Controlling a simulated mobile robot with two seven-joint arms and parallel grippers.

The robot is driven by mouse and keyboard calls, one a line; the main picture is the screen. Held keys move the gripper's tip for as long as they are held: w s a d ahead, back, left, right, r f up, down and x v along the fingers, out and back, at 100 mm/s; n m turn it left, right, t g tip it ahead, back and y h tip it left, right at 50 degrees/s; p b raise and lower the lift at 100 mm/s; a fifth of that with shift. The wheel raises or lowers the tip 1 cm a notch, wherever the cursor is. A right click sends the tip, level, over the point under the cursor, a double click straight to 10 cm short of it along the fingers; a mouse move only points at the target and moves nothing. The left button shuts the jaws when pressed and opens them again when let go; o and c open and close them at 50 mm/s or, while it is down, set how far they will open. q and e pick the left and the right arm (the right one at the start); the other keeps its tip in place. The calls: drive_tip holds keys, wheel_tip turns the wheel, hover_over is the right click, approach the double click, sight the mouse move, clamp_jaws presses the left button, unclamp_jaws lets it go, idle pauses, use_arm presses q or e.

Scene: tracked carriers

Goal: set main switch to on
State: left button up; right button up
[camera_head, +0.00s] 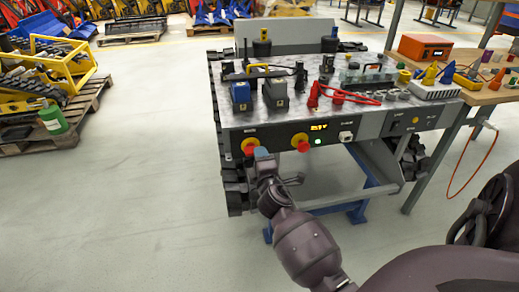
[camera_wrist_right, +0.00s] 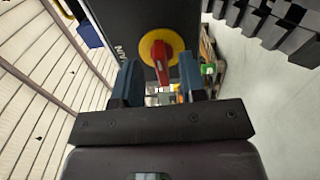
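The main switch (camera_wrist_right: 158,47) is a red handle on a yellow round plate, beside a partly visible "MAIN" label, in the right wrist view. In the head view its yellow plate (camera_head: 249,144) shows at the left of the bench's front panel, partly covered by my right gripper (camera_head: 262,154). In the right wrist view the blue fingers of my right gripper (camera_wrist_right: 160,80) are spread apart. The red handle points into the gap between them, and I see no finger closed on it. I cannot tell whether either finger touches it. My left gripper is not in view.
A red button on a yellow plate (camera_head: 300,141), a lit display (camera_head: 319,127) and a green light (camera_head: 318,141) sit right of the switch. The tracked carrier's top (camera_head: 290,117) holds tools and red cables (camera_head: 345,95). A workbench (camera_head: 485,93) stands at right.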

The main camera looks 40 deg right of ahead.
drive_tip(key=v, duration=0.8)
drive_tip(key=shift+s+a, duration=0.15)
drive_tip(key=shift+s, duration=0.15)
